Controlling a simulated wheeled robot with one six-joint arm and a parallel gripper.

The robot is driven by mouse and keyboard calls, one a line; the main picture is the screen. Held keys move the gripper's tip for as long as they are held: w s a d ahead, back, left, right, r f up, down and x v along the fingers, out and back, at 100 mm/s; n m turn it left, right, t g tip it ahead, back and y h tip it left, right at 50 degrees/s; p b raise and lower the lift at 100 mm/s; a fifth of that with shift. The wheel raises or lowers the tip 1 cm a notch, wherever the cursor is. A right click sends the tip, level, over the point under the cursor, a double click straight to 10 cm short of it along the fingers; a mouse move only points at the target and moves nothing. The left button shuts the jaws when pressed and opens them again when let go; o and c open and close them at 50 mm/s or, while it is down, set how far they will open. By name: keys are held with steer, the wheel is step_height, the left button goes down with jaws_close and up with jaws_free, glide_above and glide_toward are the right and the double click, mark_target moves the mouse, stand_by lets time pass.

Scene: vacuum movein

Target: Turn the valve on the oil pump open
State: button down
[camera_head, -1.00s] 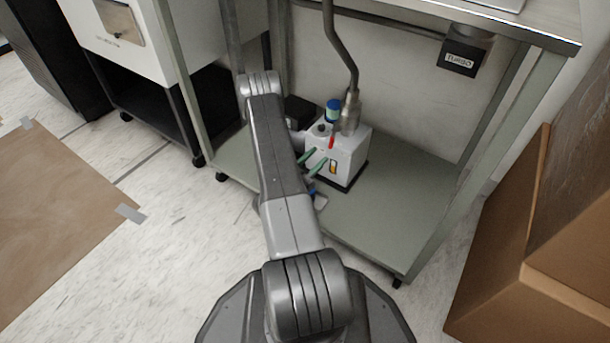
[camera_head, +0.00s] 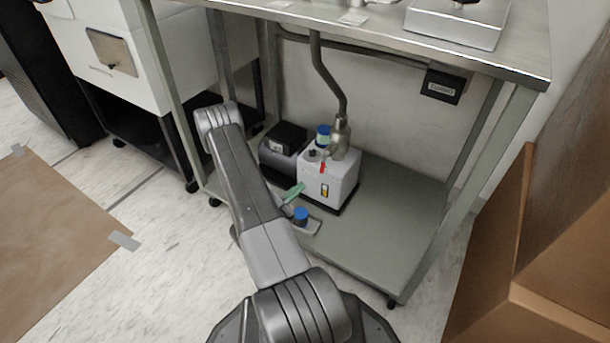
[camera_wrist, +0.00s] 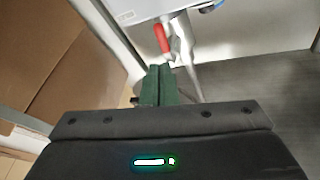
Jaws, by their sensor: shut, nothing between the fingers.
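The oil pump is a white box (camera_head: 328,186) with a dark motor (camera_head: 283,150) behind it, on the lower shelf of a metal bench. Its small red valve handle (camera_head: 322,167) points down in front of the metal fitting (camera_head: 340,138) on top. The red handle also shows in the wrist view (camera_wrist: 161,38), just beyond the fingertips and apart from them in the picture. My gripper (camera_head: 295,190) has green fingers and is left of and lower than the handle in the head view. In the wrist view the fingers (camera_wrist: 158,72) are together and empty.
Bench legs (camera_head: 172,95) and the bench top (camera_head: 385,35) frame the space. Cardboard boxes (camera_head: 560,200) stand at right. The shelf right of the pump is clear.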

step_height(320, 180, up, 6)
steer(key=a+m+g+y+p, duration=0.1)
steer(key=a+m+g+p, duration=0.2)
steer(key=m+g+p, duration=0.5)
steer(key=m+y+p, duration=0.3)
steer(key=m, duration=0.6)
glide_toward(322, 169)
steer(key=b+x, duration=0.3)
steer(key=x, duration=0.3)
steer(key=shift+w+f, duration=0.25)
steer(key=shift+d+f+n+b, duration=0.15)
steer(key=shift+d+n+b, duration=0.2)
steer(key=shift+d, duration=0.15)
